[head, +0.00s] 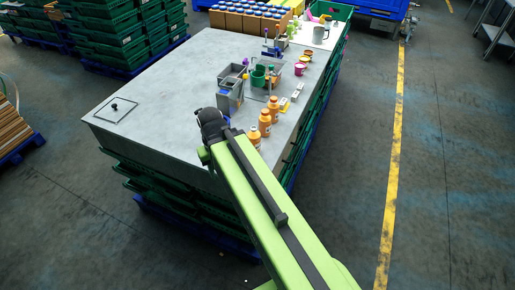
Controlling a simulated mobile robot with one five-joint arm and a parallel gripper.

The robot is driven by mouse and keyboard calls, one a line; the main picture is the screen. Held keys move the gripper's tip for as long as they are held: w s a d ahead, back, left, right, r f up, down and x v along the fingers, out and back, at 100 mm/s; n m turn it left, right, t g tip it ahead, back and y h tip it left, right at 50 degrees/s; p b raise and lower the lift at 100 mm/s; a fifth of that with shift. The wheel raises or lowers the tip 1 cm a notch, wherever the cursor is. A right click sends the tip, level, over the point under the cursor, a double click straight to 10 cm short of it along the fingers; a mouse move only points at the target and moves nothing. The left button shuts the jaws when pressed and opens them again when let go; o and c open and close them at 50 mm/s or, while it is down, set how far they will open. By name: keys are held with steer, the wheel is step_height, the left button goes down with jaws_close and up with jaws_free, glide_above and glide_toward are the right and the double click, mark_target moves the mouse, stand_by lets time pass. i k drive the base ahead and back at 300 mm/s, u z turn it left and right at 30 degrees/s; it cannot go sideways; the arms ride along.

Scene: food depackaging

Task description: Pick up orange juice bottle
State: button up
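Three orange juice bottles stand upright in a row near the table's right edge in the head view: the nearest bottle (254,136), a middle bottle (265,122) and a farther bottle (273,105). My green arm reaches up from the bottom right, and its dark end with my gripper (211,122) is over the near part of the table, left of the bottles. The fingers are too small and hidden to tell whether they are open or shut. The nearest bottle is close beside the arm.
The grey table (165,85) has clear room on its left. Grey metal bins (231,92) and a green cup (259,76) stand beyond the bottles. Small jars and a pink cup (299,69) are farther right. Green crates (115,45) are stacked at the back left.

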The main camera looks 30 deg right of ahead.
mark_target(253, 134)
steer(key=k, duration=1.3)
steer(key=u, duration=0.35)
steer(key=i, duration=1.1)
steer(key=u, duration=0.35)
steer(key=i, duration=0.85)
